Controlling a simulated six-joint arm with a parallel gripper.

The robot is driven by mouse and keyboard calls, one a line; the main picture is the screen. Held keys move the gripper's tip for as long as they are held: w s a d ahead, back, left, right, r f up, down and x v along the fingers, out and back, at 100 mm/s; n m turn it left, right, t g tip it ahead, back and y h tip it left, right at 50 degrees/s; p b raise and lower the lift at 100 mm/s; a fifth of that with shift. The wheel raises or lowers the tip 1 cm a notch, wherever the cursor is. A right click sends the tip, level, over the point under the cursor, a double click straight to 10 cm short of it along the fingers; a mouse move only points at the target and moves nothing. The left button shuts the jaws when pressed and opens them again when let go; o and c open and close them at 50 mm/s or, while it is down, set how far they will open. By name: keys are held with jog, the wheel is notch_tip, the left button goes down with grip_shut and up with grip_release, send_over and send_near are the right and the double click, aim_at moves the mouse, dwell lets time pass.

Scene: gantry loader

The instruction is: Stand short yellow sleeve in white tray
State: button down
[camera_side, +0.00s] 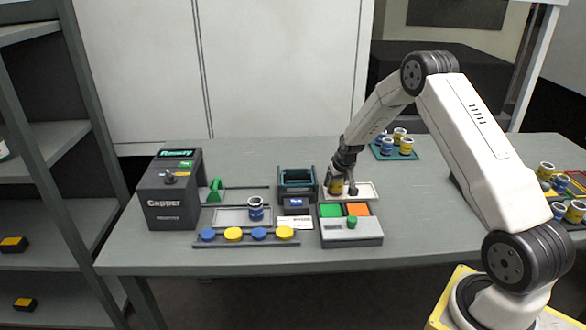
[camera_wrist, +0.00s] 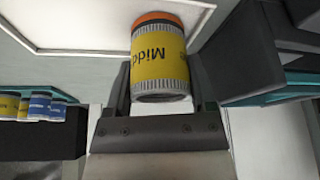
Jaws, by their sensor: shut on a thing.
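My gripper (camera_side: 344,184) is low over the left part of the white tray (camera_side: 371,191), near the middle of the table. It is shut on a yellow sleeve (camera_side: 335,187). In the wrist view, the sleeve (camera_wrist: 158,62) sits between the two fingers (camera_wrist: 160,80), its yellow label reading "Midd" upside down. It has a grey ribbed band and an orange rim at the end toward the tray. The tray's pale surface and raised edge (camera_wrist: 205,28) show behind it. I cannot tell whether the sleeve touches the tray.
A dark teal-lined bin (camera_side: 297,180) stands just left of the tray. A box with green and orange pads (camera_side: 352,232) stands in front. A grey tray with a blue sleeve (camera_side: 256,208), a row of caps (camera_side: 258,233) and the capper (camera_side: 170,190) are farther left. A teal mat (camera_side: 383,155) holds several sleeves behind.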

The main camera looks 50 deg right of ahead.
grip_release()
dwell(0.4)
notch_tip(320, 180, up, 9)
dwell(1.6)
dwell(0.5)
